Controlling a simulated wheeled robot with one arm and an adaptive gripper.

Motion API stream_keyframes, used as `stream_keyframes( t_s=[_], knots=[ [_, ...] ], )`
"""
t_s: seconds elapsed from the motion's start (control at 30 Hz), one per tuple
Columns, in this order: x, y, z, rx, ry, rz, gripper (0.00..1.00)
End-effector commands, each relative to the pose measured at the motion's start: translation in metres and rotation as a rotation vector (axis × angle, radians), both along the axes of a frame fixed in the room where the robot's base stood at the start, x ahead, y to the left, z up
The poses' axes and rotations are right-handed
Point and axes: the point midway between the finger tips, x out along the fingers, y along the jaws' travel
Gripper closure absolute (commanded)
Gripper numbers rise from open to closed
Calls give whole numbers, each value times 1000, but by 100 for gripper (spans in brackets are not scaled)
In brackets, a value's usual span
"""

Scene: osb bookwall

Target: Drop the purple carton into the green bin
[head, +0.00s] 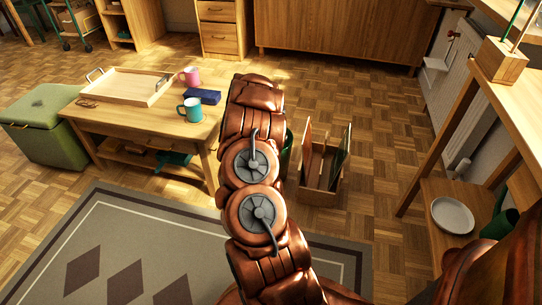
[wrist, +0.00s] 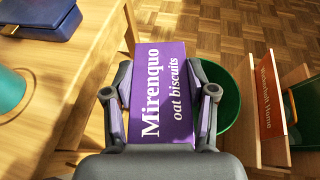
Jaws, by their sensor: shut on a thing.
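The purple carton (wrist: 160,85), lettered "Mirenquo oat biscuits", is between the two fingers of my gripper (wrist: 163,98) in the wrist view. My gripper is shut on its sides. The green bin (wrist: 229,88) shows just right of the carton in the wrist view, partly hidden behind the right finger and the carton. In the head view only a sliver of the green bin (head: 287,150) shows beside my arm. My arm hides the gripper and the carton there.
The wooden table (head: 150,118) is left of the bin, with a tray (head: 122,87), a pink mug (head: 191,76), a teal mug (head: 191,110) and a blue box (head: 203,96). A wooden crate (head: 321,196) with upright boards stands right of the bin. Parquet floor beyond is clear.

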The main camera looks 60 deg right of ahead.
Motion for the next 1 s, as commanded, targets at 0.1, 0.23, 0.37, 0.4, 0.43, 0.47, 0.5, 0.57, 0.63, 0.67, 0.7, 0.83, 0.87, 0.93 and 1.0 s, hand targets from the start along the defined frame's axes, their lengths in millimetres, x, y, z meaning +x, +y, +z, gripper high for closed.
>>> stream_keyframes(
  t_s=[0.1,0.23,0.37,0.4,0.43,0.47,0.5,0.57,0.63,0.67,0.7,0.83,0.87,0.93,1.0],
  knots=[
    [-14,-28,-11,-2,7,-73,62],
    [-25,-56,-20,-4,1,-152,62],
    [-36,-82,-36,-6,-3,-237,62],
    [-39,-88,-43,-4,-2,-262,62],
    [-42,-93,-49,-2,-2,-282,62],
    [-43,-97,-53,-3,-4,-297,62],
    [-45,-102,-59,-4,-7,-319,62],
    [-48,-107,-71,0,-6,-348,62],
    [-50,-113,-80,-1,-9,-378,62],
    [-51,-114,-84,0,-10,-390,62],
    [-52,-115,-90,2,-8,-402,62],
    [-54,-119,-102,3,-9,-432,62],
    [-54,-119,-103,3,-10,-437,62],
    [-55,-120,-106,4,-10,-445,62],
    [-55,-120,-108,4,-11,-449,62]
  ],
)
